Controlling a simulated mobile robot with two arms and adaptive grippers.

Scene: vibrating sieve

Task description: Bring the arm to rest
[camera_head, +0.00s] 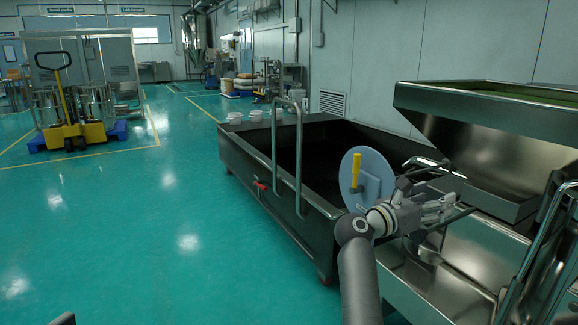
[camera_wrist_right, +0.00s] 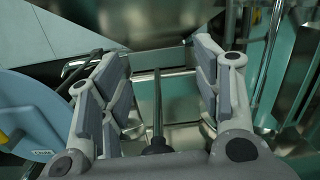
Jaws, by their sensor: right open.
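My right gripper (camera_head: 440,208) is open in the head view, above the edge of the sieve machine. It also shows in the right wrist view (camera_wrist_right: 157,62), with its two fingers spread wide. A dark rod (camera_wrist_right: 157,105) shows in the gap between the fingers and a metal bar (camera_wrist_right: 172,73) crosses behind them; I cannot tell whether either touches the fingers. Nothing is clearly held. My left gripper does not show clearly.
A round grey-blue disc (camera_head: 373,188) with a yellow handle (camera_head: 356,170) stands just left of the gripper. A dark open trough (camera_head: 255,185) lies behind. A steel hopper (camera_head: 480,130) rises at right. The green floor (camera_head: 130,240) at left is free. A yellow pallet jack (camera_head: 72,120) stands far left.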

